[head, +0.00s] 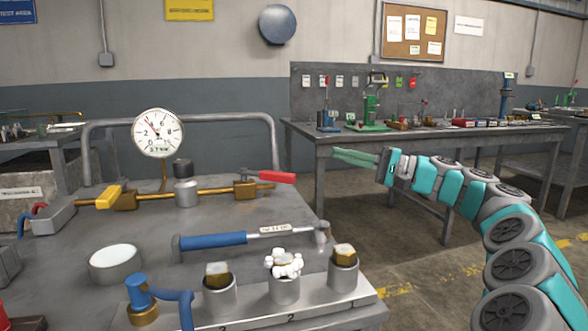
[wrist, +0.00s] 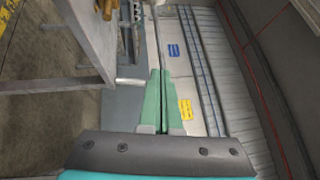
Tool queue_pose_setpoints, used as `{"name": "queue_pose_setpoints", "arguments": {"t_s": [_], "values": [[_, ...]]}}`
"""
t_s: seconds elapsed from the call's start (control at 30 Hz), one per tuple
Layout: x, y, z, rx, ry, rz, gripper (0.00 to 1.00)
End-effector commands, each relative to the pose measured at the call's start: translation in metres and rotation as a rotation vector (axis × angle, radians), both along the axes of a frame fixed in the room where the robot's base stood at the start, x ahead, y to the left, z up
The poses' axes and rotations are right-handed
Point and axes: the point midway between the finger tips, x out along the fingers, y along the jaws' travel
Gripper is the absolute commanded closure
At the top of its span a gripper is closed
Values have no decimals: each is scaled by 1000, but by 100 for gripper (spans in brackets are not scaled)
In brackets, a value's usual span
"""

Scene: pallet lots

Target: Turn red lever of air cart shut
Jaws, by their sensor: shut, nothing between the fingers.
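The red lever (head: 277,177) is at the right end of the brass pipe (head: 215,190) on the grey cart top (head: 90,225). Its handle points right, roughly in line with the pipe, from a brass valve body (head: 246,189). My gripper (head: 334,155) is to the right of the red lever and a little higher in the head view, apart from it. Its green fingers are together and empty, pointing left. In the wrist view the closed fingers (wrist: 160,72) point up the picture; the red lever cannot be made out there.
A yellow lever (head: 109,196) is on the pipe's left side, below a round gauge (head: 158,133). A grey rail (head: 185,118) arches behind. A workbench (head: 430,132) stands behind my arm.

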Motion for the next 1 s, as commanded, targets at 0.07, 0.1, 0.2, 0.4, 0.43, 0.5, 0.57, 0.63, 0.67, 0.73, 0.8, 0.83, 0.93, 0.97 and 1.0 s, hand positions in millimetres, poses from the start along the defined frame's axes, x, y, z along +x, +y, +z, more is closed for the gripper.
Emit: {"name": "queue_pose_setpoints", "arguments": {"t_s": [0.07,0.1,0.2,0.4,0.43,0.5,0.57,0.63,0.67,0.73,0.8,0.83,0.93,0.97,1.0], "values": [[3,-3,-7,-39,-8,42,100],[1,-3,-12,-59,-10,70,100],[-4,-2,-22,-109,-15,126,100],[-13,1,-35,-171,-18,191,100],[-13,2,-36,-174,-17,195,100],[-14,5,-37,-178,-17,201,100],[-13,10,-36,-177,-19,202,100],[-11,19,-36,-176,-19,201,100],[-10,23,-36,-176,-20,201,100],[-8,35,-35,-176,-21,203,100],[-5,49,-36,-176,-21,203,100],[-4,55,-36,-176,-20,201,100],[1,75,-37,-176,-19,203,100],[2,81,-37,-176,-19,203,100],[4,88,-36,-176,-18,202,100]]}}
